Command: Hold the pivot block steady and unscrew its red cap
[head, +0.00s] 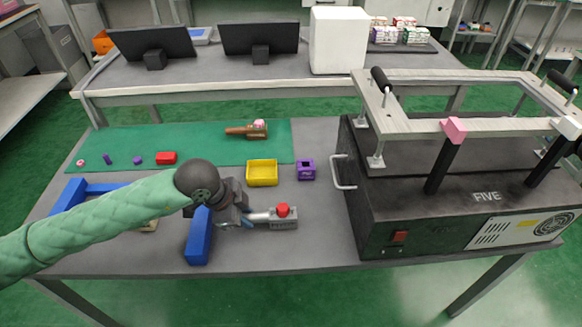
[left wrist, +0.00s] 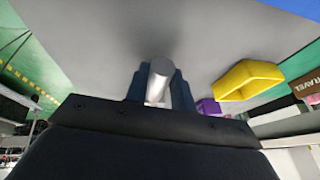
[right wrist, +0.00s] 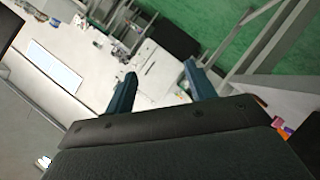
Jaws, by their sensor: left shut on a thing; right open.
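The grey pivot block (head: 284,223) sits on the table near its front middle, with the red cap (head: 282,210) on top. A silver rod (head: 262,216) runs from the block to the left. My left gripper (head: 247,217) is shut on this rod, left of the block. In the left wrist view the rod (left wrist: 158,82) shows end-on between the two fingers; the cap cannot be seen there. My right gripper (right wrist: 160,75) is open and empty in the right wrist view, away from the block. It is not in the head view.
A blue frame (head: 198,240) lies beside my left gripper. A yellow bin (head: 262,173) and a purple box (head: 306,169) stand behind the block. A large black machine (head: 440,205) fills the right side. A green mat (head: 205,137) with small parts lies at the back.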

